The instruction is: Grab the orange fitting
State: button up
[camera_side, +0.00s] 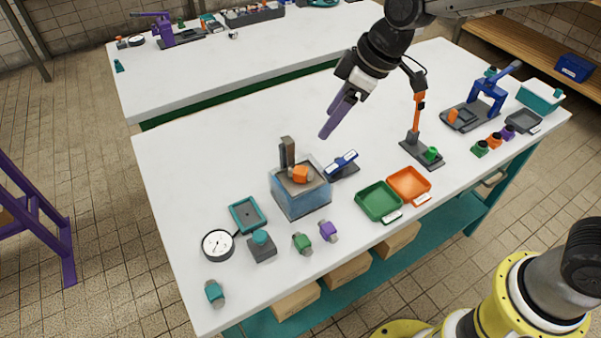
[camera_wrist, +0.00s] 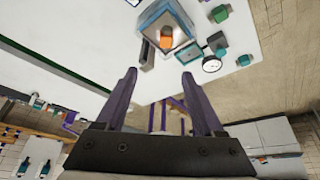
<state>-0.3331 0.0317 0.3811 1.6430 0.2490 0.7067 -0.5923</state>
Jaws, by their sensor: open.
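In the wrist view the orange fitting (camera_wrist: 166,38) shows on the fixture (camera_wrist: 182,12), beyond my fingertips. My gripper (camera_side: 327,122) has purple fingers and is above the table, up and to the right of the fitting in the side view. In the wrist view my gripper's fingers (camera_wrist: 158,78) are spread apart with nothing between them.
A blue-and-white device (camera_side: 342,165) stands right of the fixture. Green (camera_side: 379,203) and orange (camera_side: 409,186) trays lie further right. A teal tray (camera_side: 248,215), a gauge (camera_side: 217,245), and green (camera_side: 302,243) and purple (camera_side: 328,231) fittings lie in front. The table's left side is clear.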

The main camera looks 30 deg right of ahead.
send_over(302, 170)
jog(key=s+d, duration=0.1)
jog(key=s, duration=0.1)
jog(key=shift+g, duration=0.3)
notch_tip(302, 170, down, 9)
jog(key=shift+w+d+r, duration=0.1)
jog(key=shift+d, duration=0.05)
jog(key=shift+d+x, duration=0.15)
jog(key=shift+x, duration=1.35)
jog(key=shift+d+x, duration=0.1)
jog(key=shift+x, duration=1.4)
grip_shut()
